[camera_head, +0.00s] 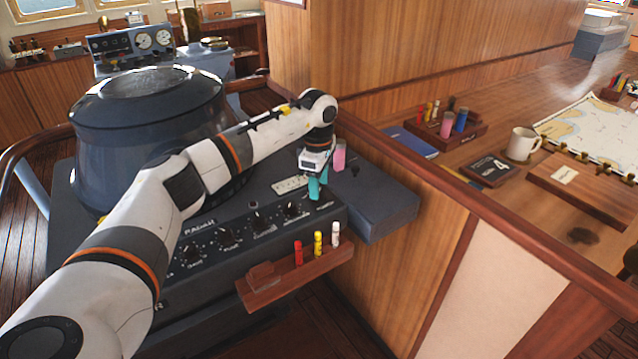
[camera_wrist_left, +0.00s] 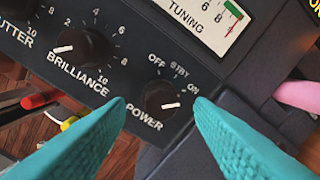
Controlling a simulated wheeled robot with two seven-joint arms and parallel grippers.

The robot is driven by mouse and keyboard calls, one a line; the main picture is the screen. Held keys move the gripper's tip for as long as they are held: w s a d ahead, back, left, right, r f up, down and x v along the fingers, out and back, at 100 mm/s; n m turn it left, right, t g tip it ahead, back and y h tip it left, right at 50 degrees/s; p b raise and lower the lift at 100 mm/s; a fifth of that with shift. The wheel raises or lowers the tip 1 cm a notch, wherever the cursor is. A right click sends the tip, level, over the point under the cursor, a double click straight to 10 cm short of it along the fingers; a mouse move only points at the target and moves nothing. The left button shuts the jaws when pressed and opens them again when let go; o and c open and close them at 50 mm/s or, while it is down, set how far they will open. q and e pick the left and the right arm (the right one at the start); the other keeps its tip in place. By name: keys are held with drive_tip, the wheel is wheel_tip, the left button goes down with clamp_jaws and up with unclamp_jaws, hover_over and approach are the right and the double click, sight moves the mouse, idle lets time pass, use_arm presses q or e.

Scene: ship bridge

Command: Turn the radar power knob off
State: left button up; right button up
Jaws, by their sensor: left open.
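The radar power knob (camera_wrist_left: 158,96) is a small black knob on the dark sloping panel, marked OFF, STBY and ON. Its white pointer mark points toward the ON side. My left gripper (camera_head: 317,187) is over the right end of the radar panel (camera_head: 230,243). In the left wrist view its teal fingers (camera_wrist_left: 160,103) are open, one on each side of the power knob in the picture. Whether they touch it I cannot tell. In the head view the fingers hide the power knob. My right gripper is not in view.
The brilliance knob (camera_wrist_left: 83,47) is beside the power knob. A wooden rack (camera_head: 290,277) with red, yellow and white markers is below the panel front. A pink cylinder (camera_head: 339,157) stands close behind the gripper. The dark radar hood (camera_head: 150,140) is to the left.

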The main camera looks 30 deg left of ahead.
use_arm(q)
drive_tip(key=shift+w+f, duration=0.1)
drive_tip(key=shift+f, duration=0.95)
drive_tip(key=c, duration=1)
